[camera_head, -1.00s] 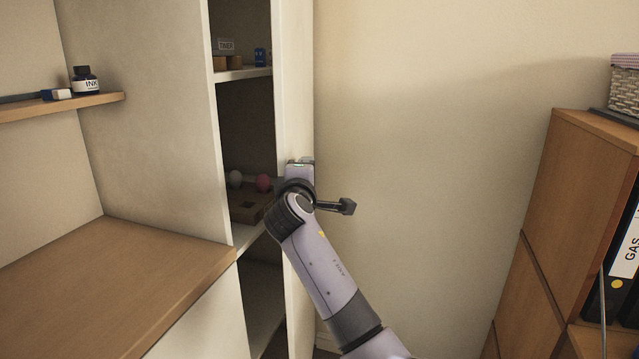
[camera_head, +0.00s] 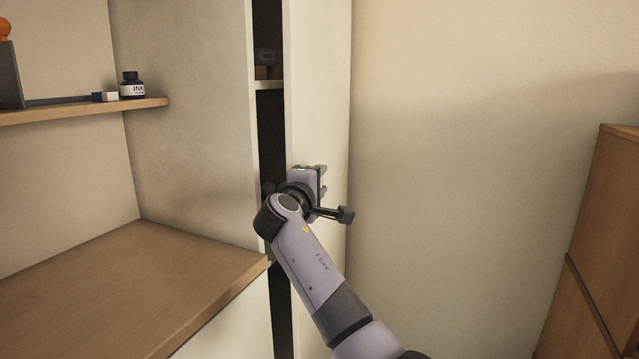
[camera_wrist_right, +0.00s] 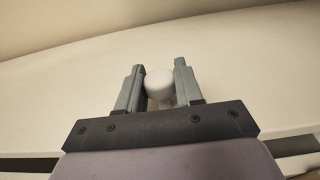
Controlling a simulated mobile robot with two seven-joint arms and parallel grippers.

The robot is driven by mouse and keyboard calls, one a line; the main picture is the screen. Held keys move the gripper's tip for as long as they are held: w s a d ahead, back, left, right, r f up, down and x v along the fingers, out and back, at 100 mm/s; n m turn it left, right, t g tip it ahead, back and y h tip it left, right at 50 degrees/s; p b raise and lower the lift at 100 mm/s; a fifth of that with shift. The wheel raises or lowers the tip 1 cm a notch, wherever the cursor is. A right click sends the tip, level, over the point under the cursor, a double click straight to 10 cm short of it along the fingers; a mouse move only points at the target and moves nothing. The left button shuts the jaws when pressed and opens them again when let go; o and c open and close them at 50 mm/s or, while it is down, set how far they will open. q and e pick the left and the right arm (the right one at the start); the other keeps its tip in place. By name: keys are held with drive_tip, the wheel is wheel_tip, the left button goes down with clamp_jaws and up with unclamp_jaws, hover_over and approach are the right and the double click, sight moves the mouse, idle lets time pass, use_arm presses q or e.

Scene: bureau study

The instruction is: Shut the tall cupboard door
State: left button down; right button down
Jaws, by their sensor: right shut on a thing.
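The tall cupboard door (camera_head: 321,100) is white and stands partly open, with a narrow dark gap between it and the cupboard's side panel (camera_head: 190,130). My right gripper (camera_head: 322,180) is at the door's face. In the right wrist view its two fingers (camera_wrist_right: 159,85) are on either side of a round white knob (camera_wrist_right: 159,83) on the door (camera_wrist_right: 250,80). The knob is hidden in the head view. My left gripper is not in view.
A wooden desk surface (camera_head: 120,285) lies to the left, with a small shelf (camera_head: 60,112) above it holding an ink bottle (camera_head: 132,86). A wooden cabinet (camera_head: 600,240) stands at the right. Bare wall lies between the door and this cabinet.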

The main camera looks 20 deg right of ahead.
drive_tip(key=shift+f, duration=0.1)
drive_tip(key=c, duration=0.8)
unclamp_jaws()
drive_tip(key=shift+v, duration=3.6)
